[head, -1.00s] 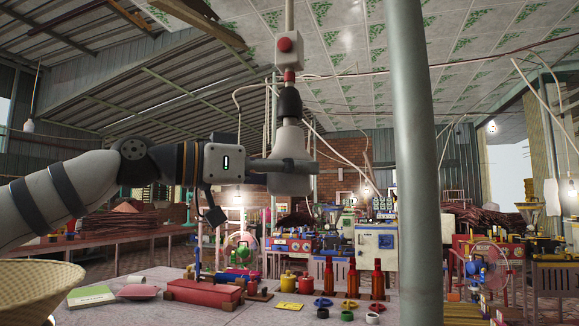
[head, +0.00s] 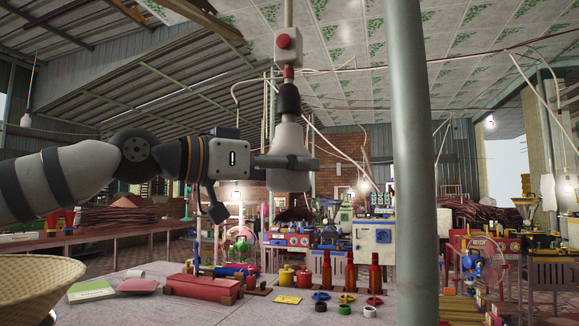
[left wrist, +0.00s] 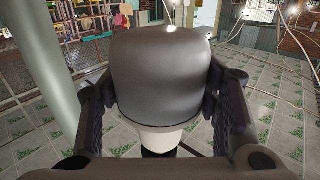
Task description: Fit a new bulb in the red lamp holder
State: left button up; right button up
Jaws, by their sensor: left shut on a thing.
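A large pale bulb (head: 287,178) hangs upright with its white neck up, in the middle of the head view. My left gripper (head: 290,162) is shut on it, a finger lying across its wide part. In the left wrist view (left wrist: 160,85) the bulb's grey dome fills the middle between my two fingers. The red lamp holder (head: 289,73) hangs above on a pole, under a pale box with a red button. A black socket part (head: 289,98) sits directly over the bulb's neck and seems to touch it; whether the bulb is seated cannot be told. My right gripper is not in view.
A grey post (head: 413,150) stands right of the bulb. The table (head: 230,305) below carries a red box (head: 203,287), bottles (head: 351,273), coloured rings and a book (head: 91,291). A woven basket (head: 35,285) is at the lower left. Loose cables hang behind.

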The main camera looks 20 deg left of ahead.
pick_arm(q)
jog(key=shift+r+n+t+y, duration=0.1)
jog(key=shift+n+t+y, duration=0.2)
jog(key=shift+t+y, duration=0.1)
jog(key=o, duration=1.2)
jog(key=shift+o, duration=0.2)
